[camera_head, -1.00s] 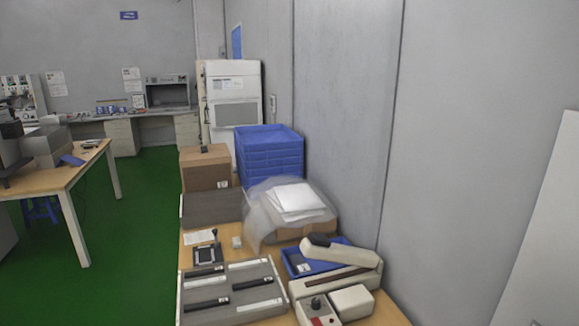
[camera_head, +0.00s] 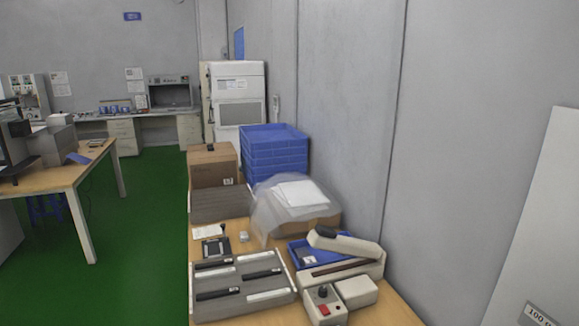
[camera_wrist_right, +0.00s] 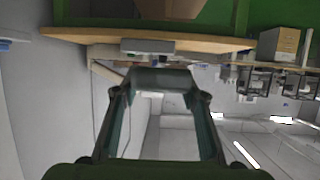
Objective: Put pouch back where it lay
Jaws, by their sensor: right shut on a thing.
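In the right wrist view my right gripper (camera_wrist_right: 162,82) is shut on a grey, flat-looking thing, which I take to be the pouch (camera_wrist_right: 163,77). It spans the space between the two fingertips, and only its near edge shows. The gripper is apart from the table edge (camera_wrist_right: 215,44) at the top of that view. Neither gripper shows in the head view. No second pouch is clear there; a clear plastic bag with white sheets (camera_head: 300,193) lies on a cardboard box on the long table.
The table holds a grey tray with black and white strips (camera_head: 240,284), a blue tray (camera_head: 300,256), a beige sealer (camera_head: 345,243), a control box with a red button (camera_head: 325,304), stacked blue crates (camera_head: 272,152) and a brown carton (camera_head: 212,166). A wall stands close on the right.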

